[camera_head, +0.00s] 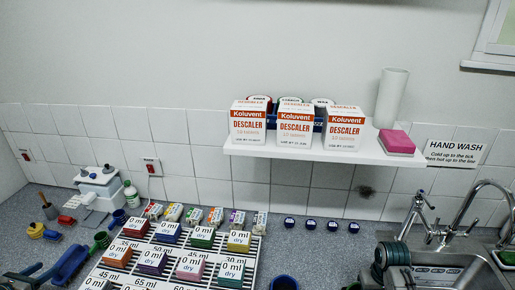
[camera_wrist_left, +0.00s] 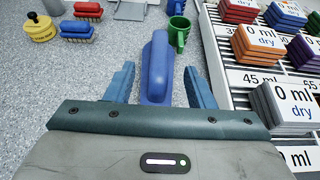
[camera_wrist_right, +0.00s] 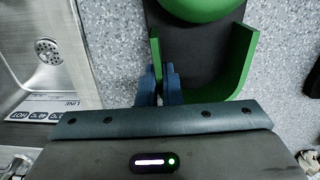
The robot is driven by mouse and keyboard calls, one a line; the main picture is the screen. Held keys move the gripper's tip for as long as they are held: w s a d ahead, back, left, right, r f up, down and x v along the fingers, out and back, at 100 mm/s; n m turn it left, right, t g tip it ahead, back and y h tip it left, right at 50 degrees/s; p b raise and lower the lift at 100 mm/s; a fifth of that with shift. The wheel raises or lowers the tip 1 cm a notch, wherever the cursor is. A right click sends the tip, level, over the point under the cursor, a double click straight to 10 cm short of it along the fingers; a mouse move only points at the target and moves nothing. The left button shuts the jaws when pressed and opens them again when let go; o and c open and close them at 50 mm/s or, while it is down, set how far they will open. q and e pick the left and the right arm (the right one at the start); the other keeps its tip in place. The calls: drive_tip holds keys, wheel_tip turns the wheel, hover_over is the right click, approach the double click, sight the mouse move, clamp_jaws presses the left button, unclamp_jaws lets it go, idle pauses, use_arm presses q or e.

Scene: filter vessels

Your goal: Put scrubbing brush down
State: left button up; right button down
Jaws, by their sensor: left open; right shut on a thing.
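A long blue thing with a rounded top, possibly the scrubbing brush (camera_wrist_left: 157,66), rests on the counter. No bristles show on it. It also shows in the head view (camera_head: 70,263). My left gripper (camera_wrist_left: 158,88) is open around its near end, with a gap on each side; it enters the head view at the lower left (camera_head: 32,270). A small blue brush (camera_wrist_left: 76,29) and a red brush (camera_wrist_left: 88,10) stand farther back. My right gripper (camera_wrist_right: 160,85) is shut on the thin wall of a green holder (camera_wrist_right: 240,60) with a dark flat part, beside the sink.
A green mug (camera_wrist_left: 179,32) stands close to the blue thing's right. The slatted rack (camera_wrist_left: 230,80) with labelled blocks is to its right. A yellow pot (camera_wrist_left: 40,27) stands at the back left. Bare counter (camera_wrist_left: 60,75) lies to the left. The sink (camera_wrist_right: 50,45) is beside my right gripper.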

sight(62, 258)
use_arm(q)
drive_tip(key=shift+x, duration=4.05)
drive_tip(key=shift+f, duration=0.15)
drive_tip(key=shift+c, duration=0.4)
clamp_jaws()
